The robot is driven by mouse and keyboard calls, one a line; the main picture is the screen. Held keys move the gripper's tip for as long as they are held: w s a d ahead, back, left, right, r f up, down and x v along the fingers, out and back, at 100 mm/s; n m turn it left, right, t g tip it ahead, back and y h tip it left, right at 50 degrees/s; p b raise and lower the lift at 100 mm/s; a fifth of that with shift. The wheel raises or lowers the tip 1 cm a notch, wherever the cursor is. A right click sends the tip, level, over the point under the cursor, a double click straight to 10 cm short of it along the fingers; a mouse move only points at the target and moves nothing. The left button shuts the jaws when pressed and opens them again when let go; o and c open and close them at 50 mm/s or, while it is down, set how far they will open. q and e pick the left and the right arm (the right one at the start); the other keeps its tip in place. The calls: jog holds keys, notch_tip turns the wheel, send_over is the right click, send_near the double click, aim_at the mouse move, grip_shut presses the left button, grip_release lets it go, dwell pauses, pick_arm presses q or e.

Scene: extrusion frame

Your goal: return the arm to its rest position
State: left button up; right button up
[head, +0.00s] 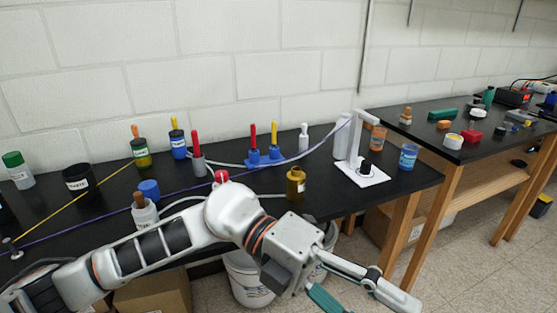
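One arm of mine comes in from the left across the front of the black bench. Its hand, my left gripper (358,290), hangs past the bench's front edge over the floor. One long pale finger reaches to the lower right. A teal piece (325,299) shows beside it at the bottom edge; I cannot tell whether it is part of the hand or a separate thing. The other finger and the gap between them are not clearly visible. My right gripper is not in view.
The black bench (105,210) holds several bottles, a black cup (79,179), a brown bottle (296,184) and a white stand (362,173). A white bucket (247,280) and cardboard box (155,294) stand below. A second table (470,150) is at right. Floor at lower right is clear.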

pick_arm(q)
jog(key=w+a+r+n+t+h, duration=0.2)
jog(key=w+r+n+t+h, duration=0.3)
jog(key=w+n+t+h, duration=0.55)
jog(key=w+a+f+n+t+y+p, duration=0.1)
jog(key=w+a+f+n+t+y, duration=0.4)
jog(key=n+t, duration=0.35)
jog(key=w+a+f+n+t+y+p, duration=0.1)
jog(key=w+a+f+n+t+y, duration=0.3)
jog(key=f+n+t, duration=0.45)
jog(key=s+a+f+n+g+y, duration=0.1)
jog(key=s+a+f+n+y, duration=0.15)
jog(key=a+f, duration=0.4)
jog(key=s+a+f+n+g+y, duration=0.2)
jog(key=a+f+n+y, duration=0.2)
jog(key=f, duration=0.6)
jog(key=s+a+f+n+g+y, duration=0.1)
jog(key=s+a+f+n+y, duration=0.15)
jog(key=a+f, duration=0.45)
jog(key=s+a+f+n+g+y, duration=0.2)
jog(key=s+a+f+g+y, duration=0.1)
jog(key=s+f, duration=0.6)
jog(key=shift+s+a+f+g, duration=0.2)
jog(key=shift+a+f+g, duration=0.15)
jog(key=shift+a+f, duration=0.35)
jog(key=shift+d, duration=0.1)
